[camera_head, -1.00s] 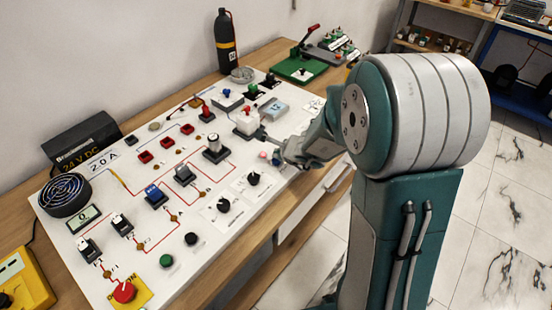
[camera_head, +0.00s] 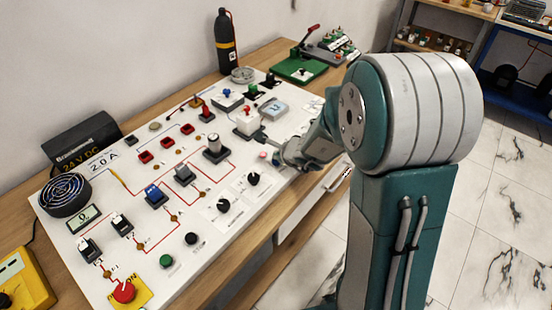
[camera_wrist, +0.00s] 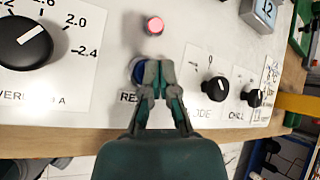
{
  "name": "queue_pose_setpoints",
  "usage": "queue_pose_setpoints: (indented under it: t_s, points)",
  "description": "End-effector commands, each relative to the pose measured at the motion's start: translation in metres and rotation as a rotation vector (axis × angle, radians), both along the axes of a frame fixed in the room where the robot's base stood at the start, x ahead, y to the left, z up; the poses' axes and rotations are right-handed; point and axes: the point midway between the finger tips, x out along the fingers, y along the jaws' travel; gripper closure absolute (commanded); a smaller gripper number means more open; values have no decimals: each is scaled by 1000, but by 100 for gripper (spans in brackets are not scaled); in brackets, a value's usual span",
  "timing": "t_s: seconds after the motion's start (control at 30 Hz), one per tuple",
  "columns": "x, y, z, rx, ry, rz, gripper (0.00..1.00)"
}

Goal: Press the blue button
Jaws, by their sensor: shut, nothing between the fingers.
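The blue button (camera_wrist: 137,68) shows in the wrist view as a round blue cap on the white panel, partly covered by my left finger. My gripper (camera_wrist: 158,66) is shut and empty, its fingertips over the button's right side. I cannot tell whether they touch it. A label starting with "RES" lies below the button, partly hidden by the fingers. In the head view my gripper (camera_head: 270,141) is at the right part of the panel, and I cannot make out the button clearly there.
A lit pink-red lamp (camera_wrist: 154,26) sits just above the fingertips. A large black knob (camera_wrist: 24,42) is to the left and a smaller black knob (camera_wrist: 215,89) to the right. The white panel (camera_head: 120,185) carries several switches. A red emergency button (camera_head: 123,291) is far off.

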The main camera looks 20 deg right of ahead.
Motion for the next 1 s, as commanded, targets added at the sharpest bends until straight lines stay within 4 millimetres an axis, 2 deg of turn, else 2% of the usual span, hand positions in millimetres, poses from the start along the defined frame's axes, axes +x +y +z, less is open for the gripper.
queue_pose_setpoints:
  t_s: [0.53,1.0]
  points:
    - [0,0,-3,0,1,0,100]
    - [0,0,16,-1,0,0,100]
